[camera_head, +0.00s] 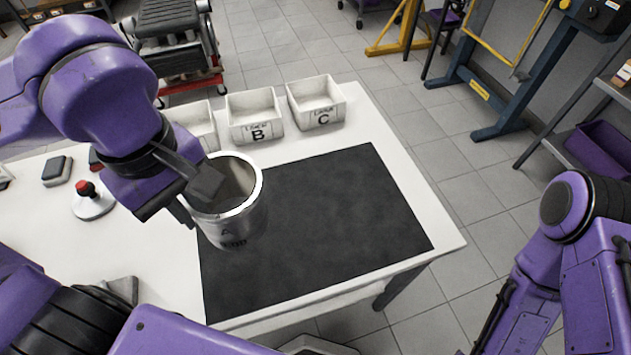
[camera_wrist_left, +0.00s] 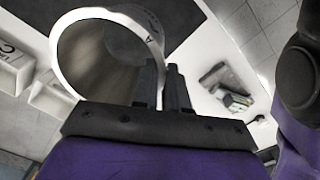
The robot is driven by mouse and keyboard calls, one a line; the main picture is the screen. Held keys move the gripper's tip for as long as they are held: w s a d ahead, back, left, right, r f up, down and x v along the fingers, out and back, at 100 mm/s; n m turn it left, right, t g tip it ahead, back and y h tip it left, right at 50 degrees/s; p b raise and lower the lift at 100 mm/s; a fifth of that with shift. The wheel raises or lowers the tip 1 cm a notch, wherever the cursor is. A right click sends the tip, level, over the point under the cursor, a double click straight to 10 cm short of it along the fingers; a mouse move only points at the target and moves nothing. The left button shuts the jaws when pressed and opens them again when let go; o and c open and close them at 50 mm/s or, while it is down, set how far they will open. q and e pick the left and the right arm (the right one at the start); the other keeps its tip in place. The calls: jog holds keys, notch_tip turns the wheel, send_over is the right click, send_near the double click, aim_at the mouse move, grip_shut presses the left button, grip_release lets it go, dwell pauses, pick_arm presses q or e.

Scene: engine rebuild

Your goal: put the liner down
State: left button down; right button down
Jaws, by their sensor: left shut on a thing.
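The liner (camera_head: 232,230) is a grey metal cylinder, open at the top and marked "A" with "TOP" below. My left gripper (camera_head: 198,188) is shut on its wall at the left side of the rim. The liner stands roughly upright over the left part of the dark mat (camera_head: 340,200). I cannot tell whether its base touches the mat. The left wrist view shows the liner's open end (camera_wrist_left: 100,55) beside the fingers (camera_wrist_left: 164,88). My right arm is at the right of the head view, with its gripper out of sight.
White bins, including B (camera_head: 254,132) and C (camera_head: 318,122), line the table's back edge. A red-knobbed stamp (camera_head: 90,203) and a dark block (camera_head: 57,170) sit at the left. The mat's middle and right are clear. The table's right edge (camera_head: 440,215) borders open floor.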

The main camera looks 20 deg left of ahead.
pick_arm(q)
jog(key=w+d+f+p, duration=0.7)
jog(key=w+f, duration=0.3)
jog(key=f, duration=0.2)
jog(key=shift+d+f+p, duration=0.3)
jog(key=shift+d+f, duration=0.1)
jog(key=shift+d, duration=0.05)
jog(key=c, duration=1.2)
grip_release()
jog(key=shift+o, duration=0.2)
notch_tip(320, 180, up, 12)
jog(key=p, duration=0.1)
jog(key=shift+s+a, duration=0.15)
